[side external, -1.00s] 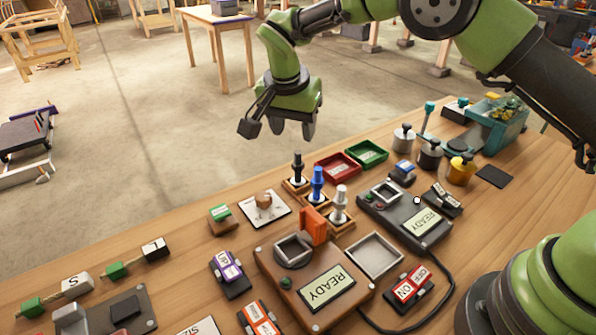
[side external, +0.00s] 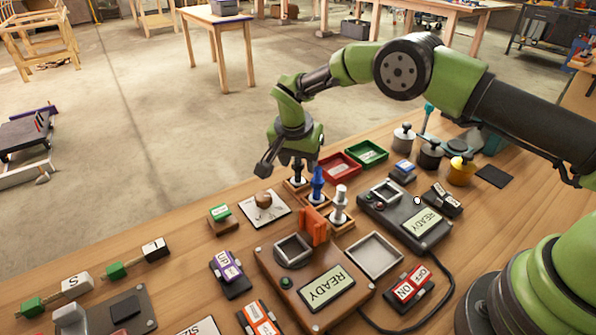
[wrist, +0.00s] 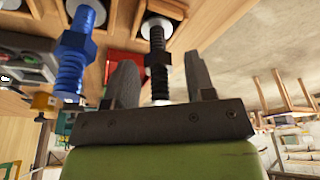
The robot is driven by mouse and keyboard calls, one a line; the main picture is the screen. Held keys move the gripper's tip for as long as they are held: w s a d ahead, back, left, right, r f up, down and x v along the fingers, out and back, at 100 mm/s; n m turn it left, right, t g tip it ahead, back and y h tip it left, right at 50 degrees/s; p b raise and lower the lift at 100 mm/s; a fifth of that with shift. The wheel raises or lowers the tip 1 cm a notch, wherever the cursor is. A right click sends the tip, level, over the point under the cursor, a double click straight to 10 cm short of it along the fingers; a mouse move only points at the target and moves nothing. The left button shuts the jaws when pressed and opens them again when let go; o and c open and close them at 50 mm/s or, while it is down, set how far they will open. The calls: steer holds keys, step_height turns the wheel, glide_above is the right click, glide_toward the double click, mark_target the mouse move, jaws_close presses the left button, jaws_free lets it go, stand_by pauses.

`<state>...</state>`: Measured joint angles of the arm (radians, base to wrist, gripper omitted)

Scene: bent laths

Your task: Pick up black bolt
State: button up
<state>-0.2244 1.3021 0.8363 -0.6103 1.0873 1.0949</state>
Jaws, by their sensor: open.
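The black bolt (side external: 297,172) stands upright in a wooden holder, in a row with a blue bolt (side external: 317,184) and a white bolt (side external: 339,204). My gripper (side external: 298,158) is lowered over the black bolt and partly hides its top in the side view. In the wrist view the black bolt (wrist: 157,62) lies between my two open fingers (wrist: 163,82), with a gap on each side. The blue bolt (wrist: 73,55) is just outside the left finger in that view.
A red tray (side external: 340,164) and a green tray (side external: 367,152) sit behind the bolts. A brown READY box (side external: 285,270) and a dark READY box (side external: 405,215) stand in front and to the right. Open floor lies beyond the table's far edge.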

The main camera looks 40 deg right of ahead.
jaws_close()
